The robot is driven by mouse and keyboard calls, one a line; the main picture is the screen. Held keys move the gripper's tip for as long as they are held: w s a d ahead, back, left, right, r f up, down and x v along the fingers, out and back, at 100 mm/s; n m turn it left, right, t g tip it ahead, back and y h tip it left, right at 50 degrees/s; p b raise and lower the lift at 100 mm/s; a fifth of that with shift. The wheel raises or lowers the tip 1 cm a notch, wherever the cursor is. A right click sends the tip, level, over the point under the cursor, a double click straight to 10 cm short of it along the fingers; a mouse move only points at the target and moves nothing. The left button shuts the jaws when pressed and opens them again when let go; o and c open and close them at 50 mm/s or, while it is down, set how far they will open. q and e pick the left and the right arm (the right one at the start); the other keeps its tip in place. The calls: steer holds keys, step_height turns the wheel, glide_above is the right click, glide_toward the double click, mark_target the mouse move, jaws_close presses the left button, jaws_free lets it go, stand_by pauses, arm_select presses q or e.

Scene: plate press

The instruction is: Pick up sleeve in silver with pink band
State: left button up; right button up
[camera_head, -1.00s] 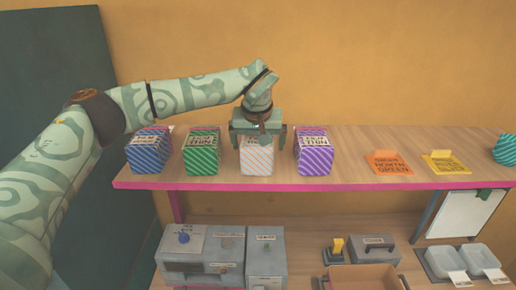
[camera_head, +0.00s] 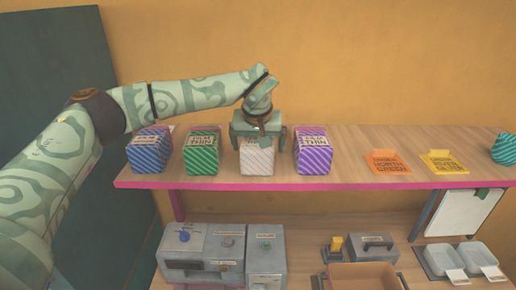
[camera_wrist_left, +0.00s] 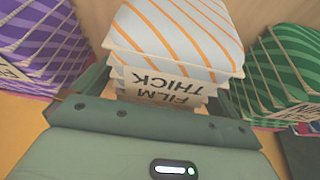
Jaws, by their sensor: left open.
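A silver-white stack (camera_head: 257,161) with slanted orange-pink stripes stands on the upper shelf, third from the left in a row of striped stacks. In the wrist view the fingers lie left and right of the stack; contact cannot be told. The lower back of the stack is hidden. My right gripper is not in view.
Blue (camera_head: 149,154) and green (camera_head: 201,156) striped stacks stand to the left, a purple one (camera_head: 314,155) close to the right. Orange (camera_head: 388,164) and yellow (camera_head: 446,163) cards lie farther right. The shelf (camera_head: 350,175) is clear between purple and orange. Grey machines (camera_head: 205,257) stand below.

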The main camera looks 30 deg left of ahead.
arm_select(q)
steer(key=c, duration=1.2)
steer(key=shift+c, duration=0.2)
